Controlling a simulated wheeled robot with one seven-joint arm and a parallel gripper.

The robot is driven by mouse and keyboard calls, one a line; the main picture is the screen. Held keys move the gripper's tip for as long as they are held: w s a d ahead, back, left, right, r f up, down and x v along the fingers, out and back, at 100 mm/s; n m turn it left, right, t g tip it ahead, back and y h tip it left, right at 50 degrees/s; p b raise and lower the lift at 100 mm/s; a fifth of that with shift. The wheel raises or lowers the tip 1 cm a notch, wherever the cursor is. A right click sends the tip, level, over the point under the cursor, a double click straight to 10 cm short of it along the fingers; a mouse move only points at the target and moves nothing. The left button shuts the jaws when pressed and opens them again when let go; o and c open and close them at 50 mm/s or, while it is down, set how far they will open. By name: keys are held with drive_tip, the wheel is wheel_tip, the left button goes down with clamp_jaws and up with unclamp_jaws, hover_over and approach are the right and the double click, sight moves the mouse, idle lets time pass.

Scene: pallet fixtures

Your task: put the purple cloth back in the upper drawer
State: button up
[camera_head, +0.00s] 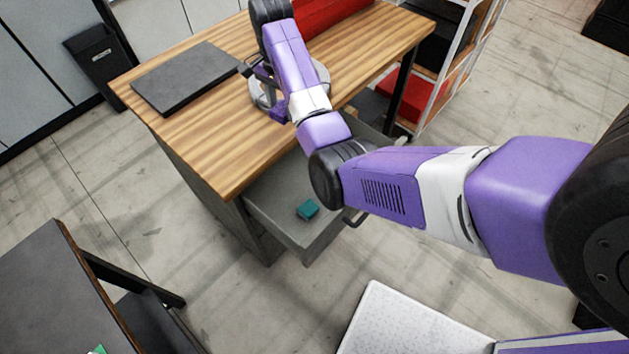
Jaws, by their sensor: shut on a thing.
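The purple cloth (278,114) shows only in small dark-purple patches beside my forearm, over the wooden desk top. My arm link hides the rest of it. My gripper (252,70) is over the desk, mostly hidden behind my arm, and is shut on what appears to be the cloth. A round grey object (261,97) sits under it on the desk. The upper drawer (278,222) is pulled out below the desk top. A small teal block (307,209) lies in it. My arm covers part of the drawer.
A flat dark grey slab (188,78) lies on the desk's left side, and a red object (325,12) at the back. A white-framed rack (462,60) stands right of the desk. A dark table (45,285) is at lower left. Floor before the drawer is clear.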

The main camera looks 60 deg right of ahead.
drive_tip(key=shift+s+a+f+n, duration=0.2)
drive_tip(key=shift+a+f+n, duration=0.15)
drive_tip(key=shift+a, duration=0.3)
drive_tip(key=s+a+f+n, duration=0.1)
drive_tip(key=a+f+n, duration=0.2)
drive_tip(key=a+n, duration=0.3)
drive_tip(key=s+a+f+n, duration=0.2)
drive_tip(key=a+n, duration=0.4)
drive_tip(key=a, duration=0.7)
drive_tip(key=s+a+f+n, duration=0.2)
drive_tip(key=a+f+n, duration=0.3)
drive_tip(key=a, duration=0.5)
drive_tip(key=shift+s+n, duration=0.25)
drive_tip(key=shift+n, duration=0.5)
drive_tip(key=shift+f, duration=0.15)
